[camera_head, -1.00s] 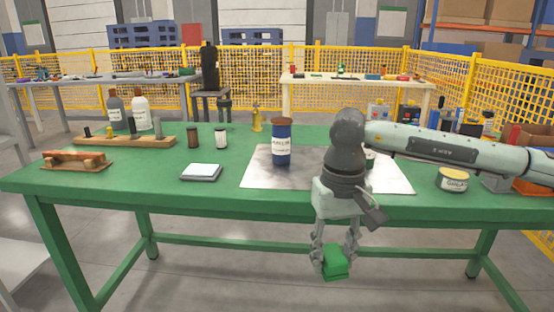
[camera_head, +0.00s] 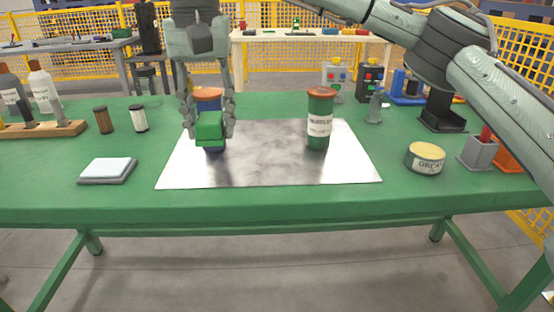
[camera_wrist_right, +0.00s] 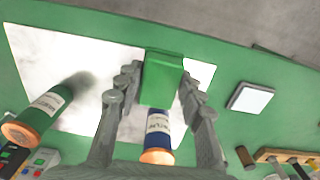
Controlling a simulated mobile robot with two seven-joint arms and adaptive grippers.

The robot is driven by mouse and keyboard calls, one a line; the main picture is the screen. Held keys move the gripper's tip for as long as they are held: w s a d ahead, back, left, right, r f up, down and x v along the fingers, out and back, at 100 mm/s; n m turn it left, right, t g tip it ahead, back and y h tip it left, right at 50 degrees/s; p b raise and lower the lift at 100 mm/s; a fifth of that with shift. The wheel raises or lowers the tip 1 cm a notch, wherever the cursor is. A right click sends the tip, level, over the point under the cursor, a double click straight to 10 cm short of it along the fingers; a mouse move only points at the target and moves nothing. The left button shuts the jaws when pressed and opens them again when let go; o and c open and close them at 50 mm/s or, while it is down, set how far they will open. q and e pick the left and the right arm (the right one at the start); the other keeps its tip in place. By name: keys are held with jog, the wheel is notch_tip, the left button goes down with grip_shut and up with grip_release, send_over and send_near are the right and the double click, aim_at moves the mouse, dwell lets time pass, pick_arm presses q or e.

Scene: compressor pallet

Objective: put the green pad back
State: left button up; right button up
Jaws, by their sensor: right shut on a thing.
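The green pad (camera_head: 209,128) is a small bright green block held between the fingertips of my right gripper (camera_head: 207,117). In the head view it covers part of the blue can (camera_head: 210,94) with an orange-brown lid, which stands on the metal sheet. The right wrist view shows the pad (camera_wrist_right: 162,70) between the fingers of the gripper (camera_wrist_right: 159,85), above the table, with the labelled blue can (camera_wrist_right: 158,130) close by. Whether pad and can touch I cannot tell. My left gripper is in neither current view.
A green can (camera_head: 319,120) stands on the metal sheet (camera_head: 270,165). A grey block with a whitish top (camera_head: 108,170) lies to the left, two small cylinders behind it. A grease tin (camera_head: 425,158) and grey and orange bins stand right. The table's front strip is clear.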

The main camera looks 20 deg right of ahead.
jog(key=shift+w+r, duration=0.15)
send_over(273, 171)
jog(key=f, duration=0.6)
jog(key=shift+a+f, duration=0.15)
jog(key=shift+a, duration=0.2)
jog(key=shift+d+f, duration=0.2)
jog(key=shift+d, duration=0.1)
jog(key=shift+f, duration=0.55)
notch_tip(273, 171, down, 2)
jog(key=shift+f+p, duration=0.25)
jog(key=shift+p, duration=0.1)
jog(key=shift+f, duration=0.25)
pick_arm(q)
jog(key=shift+d+f, duration=0.2)
jog(key=shift+f, duration=0.8)
pick_arm(e)
jog(key=shift+f, duration=0.15)
